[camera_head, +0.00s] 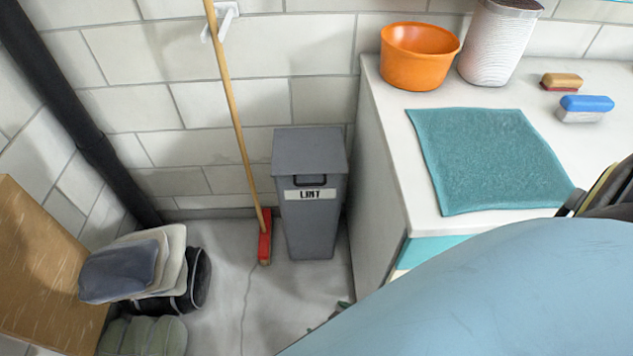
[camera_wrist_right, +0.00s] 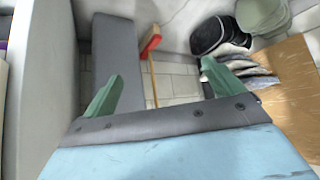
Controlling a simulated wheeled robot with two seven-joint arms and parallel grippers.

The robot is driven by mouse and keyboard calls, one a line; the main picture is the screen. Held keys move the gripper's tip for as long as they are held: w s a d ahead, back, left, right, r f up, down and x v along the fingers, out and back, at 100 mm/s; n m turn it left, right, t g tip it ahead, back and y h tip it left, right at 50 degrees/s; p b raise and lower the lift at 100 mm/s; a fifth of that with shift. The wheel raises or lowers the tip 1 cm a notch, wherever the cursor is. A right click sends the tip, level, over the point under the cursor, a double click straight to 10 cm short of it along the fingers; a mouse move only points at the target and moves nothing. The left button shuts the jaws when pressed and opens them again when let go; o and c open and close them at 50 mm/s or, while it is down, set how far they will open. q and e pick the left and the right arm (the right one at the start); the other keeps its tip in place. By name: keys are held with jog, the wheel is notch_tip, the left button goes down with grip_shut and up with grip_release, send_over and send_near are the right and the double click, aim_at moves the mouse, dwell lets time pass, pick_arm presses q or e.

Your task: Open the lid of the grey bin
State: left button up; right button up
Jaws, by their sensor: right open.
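The grey bin (camera_head: 310,225) stands upright on the floor against the wall. Its lid (camera_head: 309,150) is closed, with a dark handle (camera_head: 310,181) at the front edge above a white label. The grey side of the bin (camera_wrist_right: 115,45) also shows in the right wrist view, beyond the fingers. My right gripper (camera_wrist_right: 160,88) is open and empty, with its green fingers apart. It is short of the bin and not touching it. In the head view my blue arm hides most of that gripper. My left gripper is not in view.
A broom (camera_head: 240,130) with a red head leans just left of the bin. A white counter (camera_head: 385,160) stands close on its right, with an orange bowl (camera_head: 417,60) and teal towel (camera_head: 490,160). Cushions (camera_head: 120,270) and a cardboard box (camera_head: 40,270) lie left. Floor before the bin is clear.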

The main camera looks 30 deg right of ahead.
jog(key=w+r+m+t+h+b, duration=0.2)
jog(key=w+r+t+b, duration=0.3)
jog(key=w, duration=0.8)
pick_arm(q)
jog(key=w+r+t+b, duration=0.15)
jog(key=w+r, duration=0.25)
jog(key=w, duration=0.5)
pick_arm(e)
jog(key=m+t+h+b, duration=0.2)
jog(key=m+h, duration=0.4)
jog(key=h, duration=0.2)
send_near(310, 184)
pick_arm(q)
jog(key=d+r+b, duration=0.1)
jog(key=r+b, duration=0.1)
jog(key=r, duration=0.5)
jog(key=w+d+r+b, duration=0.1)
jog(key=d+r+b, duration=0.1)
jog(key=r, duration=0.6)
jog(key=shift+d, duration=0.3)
pick_arm(e)
jog(key=shift+f+x, duration=0.1)
jog(key=shift+x, duration=2.45)
jog(key=shift+f+x, duration=0.15)
jog(key=shift+x, duration=2.4)
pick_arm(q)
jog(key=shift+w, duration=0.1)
pick_arm(e)
jog(key=shift+c, duration=0.2)
